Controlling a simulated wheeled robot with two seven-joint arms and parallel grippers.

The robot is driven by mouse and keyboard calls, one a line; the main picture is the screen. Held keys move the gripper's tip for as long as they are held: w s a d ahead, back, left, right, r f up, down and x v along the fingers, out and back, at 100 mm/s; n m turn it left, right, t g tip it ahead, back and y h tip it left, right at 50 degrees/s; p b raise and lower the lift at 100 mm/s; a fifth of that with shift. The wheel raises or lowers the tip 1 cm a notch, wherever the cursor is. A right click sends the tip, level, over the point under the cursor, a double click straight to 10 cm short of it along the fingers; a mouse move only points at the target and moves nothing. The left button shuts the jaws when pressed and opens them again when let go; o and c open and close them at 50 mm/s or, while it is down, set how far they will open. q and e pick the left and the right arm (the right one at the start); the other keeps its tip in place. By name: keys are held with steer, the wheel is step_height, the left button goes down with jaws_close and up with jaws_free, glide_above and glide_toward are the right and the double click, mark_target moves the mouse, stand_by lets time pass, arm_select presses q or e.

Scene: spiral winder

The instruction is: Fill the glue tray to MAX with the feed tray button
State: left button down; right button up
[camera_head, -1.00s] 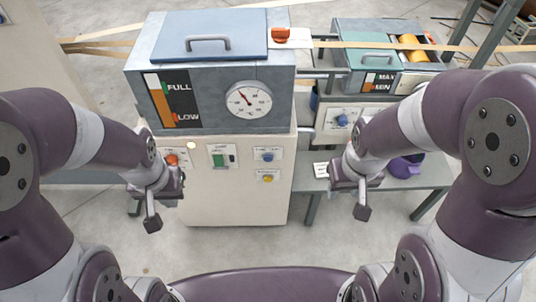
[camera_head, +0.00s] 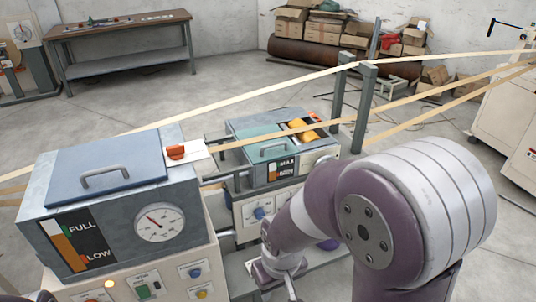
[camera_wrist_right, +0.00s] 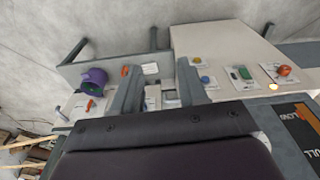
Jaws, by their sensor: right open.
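The glue tray (camera_head: 240,133) stands behind the tank with a green lid and an orange roller. Its MAX/MIN gauge (camera_head: 272,173) shows orange low down, but the exact level is too small to read. Below it is a pale panel with a blue knob (camera_head: 259,213). The tank cabinet carries a blue button (camera_head: 195,272), a yellow button (camera_head: 201,293) and a green switch (camera_head: 143,291); their labels are unreadable. My right gripper (camera_wrist_right: 158,92) is open and empty, with its fingers apart. In the head view it is partly cut off at the bottom. My left gripper is out of view.
The grey tank (camera_head: 110,205) with its FULL/LOW gauge and dial fills the front left. A red knob (camera_head: 176,152) sits behind its lid. A purple container (camera_wrist_right: 92,82) stands on the low bench in the wrist view. Pale strips cross above the machine.

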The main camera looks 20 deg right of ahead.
stand_by(0.3)
jaws_close()
stand_by(1.6)
